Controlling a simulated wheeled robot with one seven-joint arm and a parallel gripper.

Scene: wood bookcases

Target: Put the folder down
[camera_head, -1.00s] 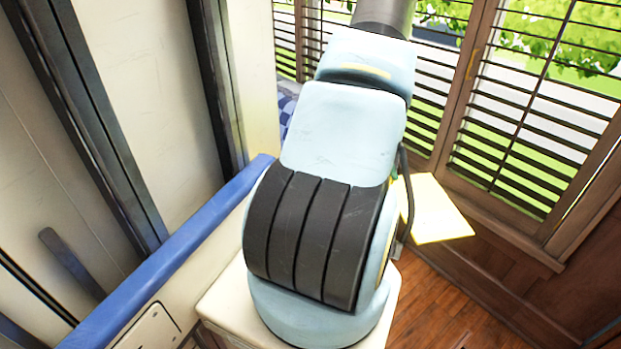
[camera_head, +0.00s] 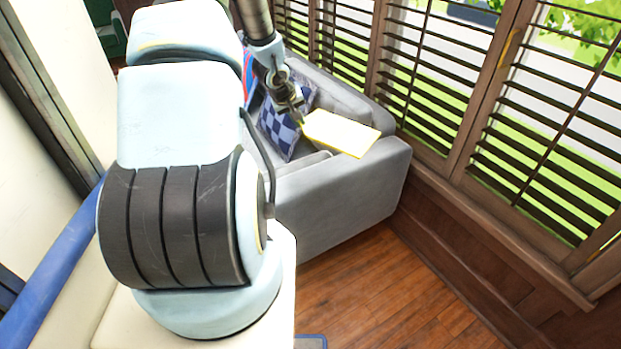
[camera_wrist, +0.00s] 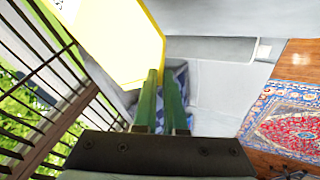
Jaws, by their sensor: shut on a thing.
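The folder (camera_head: 342,133) is a flat, pale yellow sheet-like thing. My gripper (camera_head: 298,112) is shut on its left edge and holds it out to the right, in front of the grey sofa in the head view. In the wrist view the folder (camera_wrist: 120,38) fills the upper left, bright and washed out, and the green fingers of my gripper (camera_wrist: 164,82) reach its edge. I cannot tell how high the folder is above the sofa.
A grey sofa (camera_head: 340,205) with a blue checked cushion (camera_head: 281,128) stands by the shuttered windows (camera_head: 455,90). Wood floor (camera_head: 400,285) lies clear in front of it. A red and blue patterned rug (camera_wrist: 290,125) shows at right in the wrist view.

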